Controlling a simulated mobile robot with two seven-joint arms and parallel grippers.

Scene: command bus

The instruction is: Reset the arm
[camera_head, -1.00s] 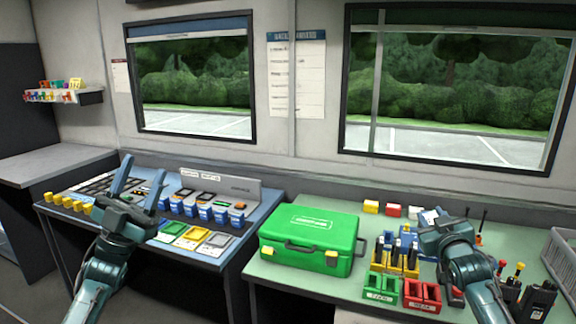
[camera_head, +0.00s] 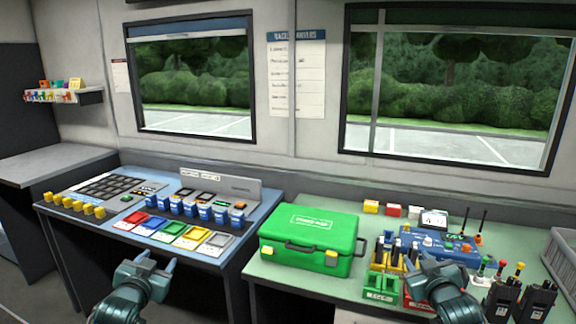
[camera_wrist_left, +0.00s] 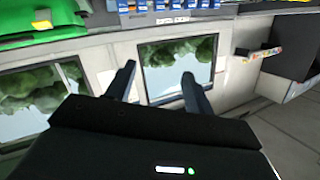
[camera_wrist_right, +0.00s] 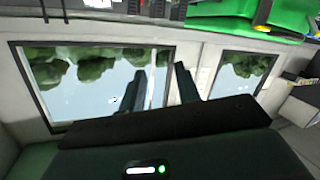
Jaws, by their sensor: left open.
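My left gripper (camera_head: 158,260) is raised in front of the blue-topped table's front edge, with its fingers pointing away from me. Its fingers are apart and empty in the left wrist view (camera_wrist_left: 158,82). My right gripper (camera_head: 420,260) is over the front of the green-topped table, covering part of the small red bin behind it. Its two fingers are apart with nothing between them in the right wrist view (camera_wrist_right: 160,70). Both wrist views look toward the windows and wall.
The blue table (camera_head: 218,262) holds a console, blue holders and coloured trays. The green table (camera_head: 268,271) carries a green case (camera_head: 300,243), a blue device (camera_head: 452,249), a green bin (camera_head: 381,288) and black radios (camera_head: 537,299). A grey basket (camera_head: 562,258) stands at far right.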

